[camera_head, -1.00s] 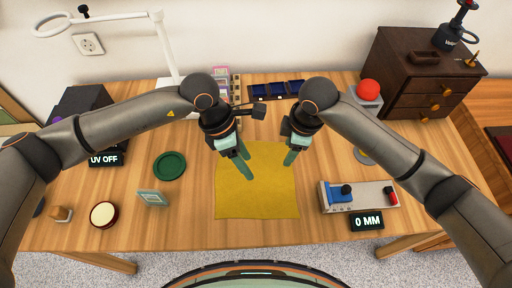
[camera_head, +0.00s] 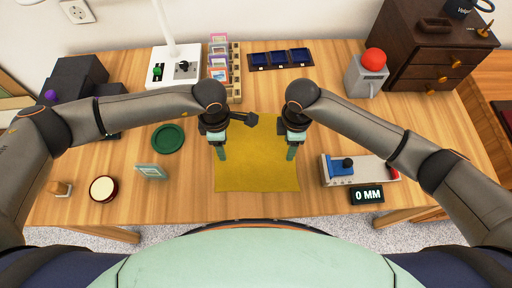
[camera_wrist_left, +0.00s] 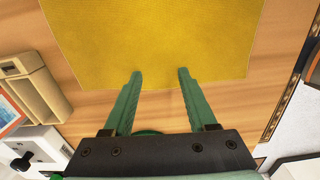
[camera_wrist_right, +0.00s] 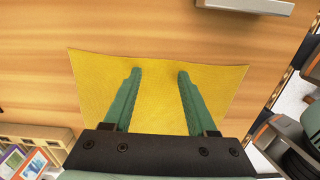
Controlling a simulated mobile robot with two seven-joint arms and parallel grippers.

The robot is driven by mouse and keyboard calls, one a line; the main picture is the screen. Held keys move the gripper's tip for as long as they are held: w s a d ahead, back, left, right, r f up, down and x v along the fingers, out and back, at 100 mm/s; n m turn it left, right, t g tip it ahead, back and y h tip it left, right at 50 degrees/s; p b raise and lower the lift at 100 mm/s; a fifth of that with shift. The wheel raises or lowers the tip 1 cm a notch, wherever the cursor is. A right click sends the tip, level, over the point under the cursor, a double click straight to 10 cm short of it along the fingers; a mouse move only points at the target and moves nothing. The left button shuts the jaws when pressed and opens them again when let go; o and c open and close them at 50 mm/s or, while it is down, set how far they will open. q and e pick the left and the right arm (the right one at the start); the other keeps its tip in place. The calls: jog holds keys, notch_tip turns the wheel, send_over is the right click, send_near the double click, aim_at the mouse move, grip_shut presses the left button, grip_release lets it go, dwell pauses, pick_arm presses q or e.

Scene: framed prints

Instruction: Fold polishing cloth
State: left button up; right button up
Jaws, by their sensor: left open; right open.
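The yellow polishing cloth (camera_head: 256,165) lies flat and spread out on the wooden table in the head view. My left gripper (camera_head: 221,156) is over the cloth's left edge, open and empty. In the left wrist view its fingers (camera_wrist_left: 160,72) point at an edge of the cloth (camera_wrist_left: 155,35). My right gripper (camera_head: 291,154) is over the cloth's right side, open and empty. In the right wrist view its fingers (camera_wrist_right: 159,75) are spread above the cloth (camera_wrist_right: 155,90). I cannot tell whether any fingertip touches the cloth. Its far edge is partly hidden by my arms.
A card rack (camera_head: 235,72) and dark blue tray (camera_head: 281,58) are behind.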

pick_arm(q)
jog(key=shift+f, duration=0.2)
pick_arm(e)
jog(key=shift+f, duration=0.2)
pick_arm(q)
jog(key=shift+r, duration=0.1)
jog(key=shift+c, duration=0.3)
pick_arm(e)
jog(key=shift+r, duration=0.1)
jog(key=shift+c, duration=0.3)
pick_arm(q)
grip_shut()
pick_arm(e)
grip_shut()
